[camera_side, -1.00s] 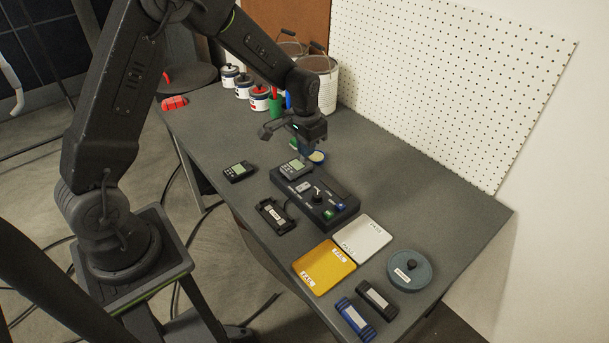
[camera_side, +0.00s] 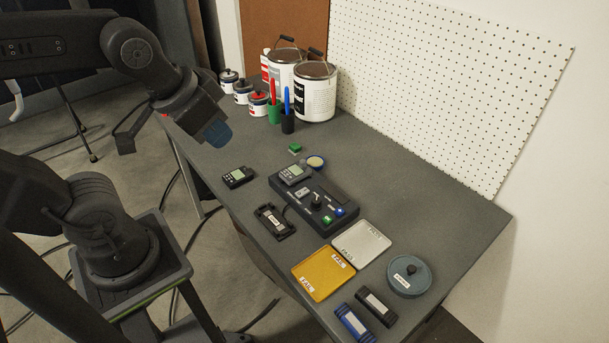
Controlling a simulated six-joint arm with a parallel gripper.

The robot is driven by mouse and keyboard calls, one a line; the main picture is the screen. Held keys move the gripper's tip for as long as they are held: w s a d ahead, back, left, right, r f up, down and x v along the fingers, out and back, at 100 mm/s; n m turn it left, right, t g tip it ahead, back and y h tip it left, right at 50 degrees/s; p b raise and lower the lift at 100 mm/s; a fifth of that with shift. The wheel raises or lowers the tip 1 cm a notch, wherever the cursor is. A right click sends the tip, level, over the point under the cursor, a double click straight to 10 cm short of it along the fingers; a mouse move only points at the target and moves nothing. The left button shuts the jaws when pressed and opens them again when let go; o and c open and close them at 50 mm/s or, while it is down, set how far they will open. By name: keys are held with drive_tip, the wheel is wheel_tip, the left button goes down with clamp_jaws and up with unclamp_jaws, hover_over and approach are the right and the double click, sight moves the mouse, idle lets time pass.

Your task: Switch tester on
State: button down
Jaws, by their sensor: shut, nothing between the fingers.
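The tester (camera_side: 340,200) is a dark box in the middle of the bench. It has a black knob (camera_side: 317,202), a green button (camera_side: 327,220) and a blue button (camera_side: 339,212) on top. A grey handheld meter (camera_side: 296,173) sits at its far left end. The knob's setting is too small to read. My gripper (camera_side: 217,134) is shut and empty, raised over the bench's left edge, well up and left of the tester and touching nothing.
A second meter (camera_side: 238,177) and a black holder (camera_side: 273,220) lie left of the tester. Paint cans (camera_side: 316,95) and pen cups stand behind.

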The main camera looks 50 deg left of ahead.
drive_tip(key=shift+s, duration=0.35)
drive_tip(key=n+g, duration=0.5)
drive_tip(key=n, duration=1.3)
hover_over(306, 190)
wheel_tip(306, 190, down, 19)
drive_tip(key=shift+r, duration=0.1)
wheel_tip(306, 190, down, 14)
